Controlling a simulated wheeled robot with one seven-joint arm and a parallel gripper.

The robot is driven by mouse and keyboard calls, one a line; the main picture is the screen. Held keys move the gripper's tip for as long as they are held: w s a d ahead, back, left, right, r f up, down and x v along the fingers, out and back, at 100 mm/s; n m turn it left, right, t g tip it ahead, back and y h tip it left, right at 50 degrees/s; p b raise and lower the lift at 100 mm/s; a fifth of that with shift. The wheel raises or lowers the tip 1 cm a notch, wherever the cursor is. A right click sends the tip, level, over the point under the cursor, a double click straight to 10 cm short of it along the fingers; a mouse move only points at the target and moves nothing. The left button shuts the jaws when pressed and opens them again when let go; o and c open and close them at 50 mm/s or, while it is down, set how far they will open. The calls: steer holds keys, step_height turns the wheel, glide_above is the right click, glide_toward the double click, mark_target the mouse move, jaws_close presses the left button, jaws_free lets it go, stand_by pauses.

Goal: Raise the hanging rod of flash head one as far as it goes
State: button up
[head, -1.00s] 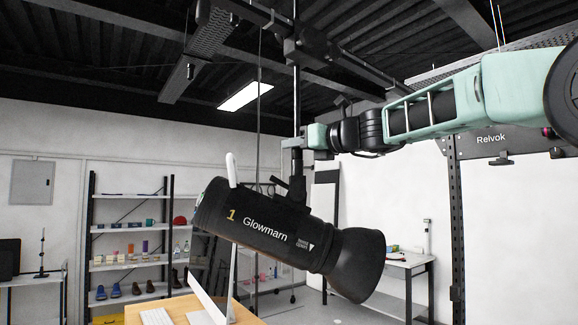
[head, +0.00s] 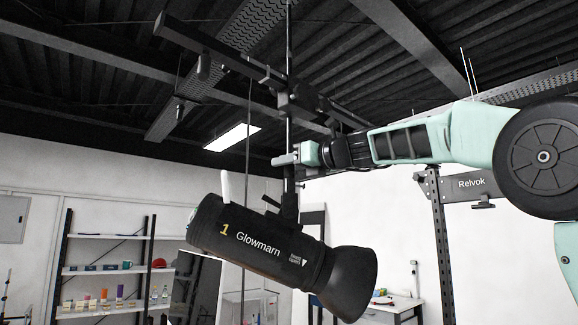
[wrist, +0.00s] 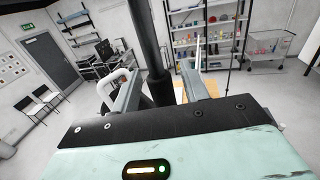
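Flash head one (head: 265,250), a black "Glowmarn" lamp marked with a yellow 1, hangs tilted with its wide end low at right and a white handle at upper left. Its thin hanging rod (head: 289,135) runs up to the dark ceiling rail. My gripper (head: 286,160) is around the rod a little above the lamp's bracket and is shut on it. In the wrist view the rod (wrist: 147,40) stands between the two grey fingers. The exact finger contact is hard to see. The lamp's white handle (wrist: 113,88) shows beside the left finger.
The ceiling rail and carriage (head: 302,98) are above my gripper. A thin hanging cord (head: 248,130) is left of the rod. Shelves (head: 104,270) stand at the back left, and a white table (head: 375,306) stands behind the lamp at right.

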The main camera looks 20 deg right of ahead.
steer(key=shift+f, duration=0.1)
steer(key=shift+s+d, duration=0.1)
steer(key=shift+s, duration=0.05)
steer(key=b+v, duration=0.8)
steer(key=v, duration=0.9)
